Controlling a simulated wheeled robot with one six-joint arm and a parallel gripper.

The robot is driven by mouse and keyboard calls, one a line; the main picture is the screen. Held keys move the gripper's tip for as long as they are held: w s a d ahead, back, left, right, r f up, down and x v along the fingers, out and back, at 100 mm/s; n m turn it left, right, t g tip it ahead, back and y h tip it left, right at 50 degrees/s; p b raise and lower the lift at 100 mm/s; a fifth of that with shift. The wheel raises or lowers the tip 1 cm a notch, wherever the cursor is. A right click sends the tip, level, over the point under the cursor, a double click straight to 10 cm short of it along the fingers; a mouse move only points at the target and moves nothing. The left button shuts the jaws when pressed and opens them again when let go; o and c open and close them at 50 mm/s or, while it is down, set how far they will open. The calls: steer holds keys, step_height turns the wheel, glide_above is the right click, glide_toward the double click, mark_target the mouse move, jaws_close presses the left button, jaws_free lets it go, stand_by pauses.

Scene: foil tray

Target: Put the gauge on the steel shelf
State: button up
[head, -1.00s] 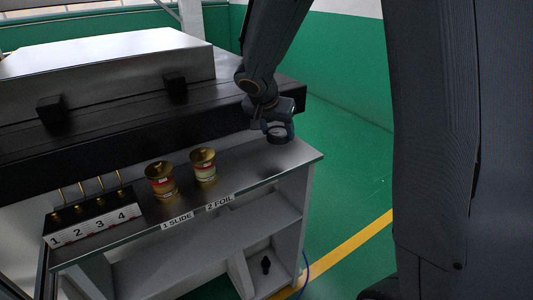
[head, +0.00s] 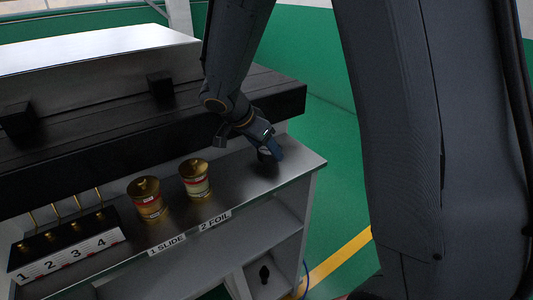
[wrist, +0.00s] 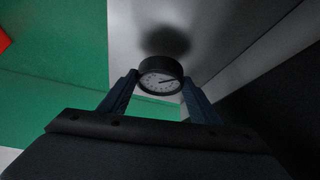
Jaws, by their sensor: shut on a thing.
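The gauge (wrist: 160,76) is a small round dial with a white face, black rim and dark pointer. In the wrist view it sits between the two blue fingers of my gripper (wrist: 158,88), which is shut on it. In the head view my gripper (head: 266,150) is over the right end of the steel shelf (head: 297,161), and mostly hides the gauge. The shelf also shows as a grey surface in the wrist view (wrist: 215,30), with a dark shadow close beyond the gauge. I cannot tell whether the gauge touches the shelf.
Two brass-coloured tins, one (head: 148,200) and another (head: 195,180), stand on the shelf to the left. A numbered block (head: 65,245) with brass hooks is at far left. A long black ledge (head: 130,130) runs behind. The shelf's right end is otherwise clear.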

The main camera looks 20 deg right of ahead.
steer(key=shift+f, duration=1.25)
steer(key=shift+f, duration=0.15)
steer(key=o, duration=1.2)
steer(key=shift+a+r, duration=0.1)
steer(key=shift+r, duration=0.35)
steer(key=b+v, duration=0.3)
steer(key=v, duration=0.8)
steer(key=shift+s+r, duration=0.15)
steer(key=shift+r, duration=0.05)
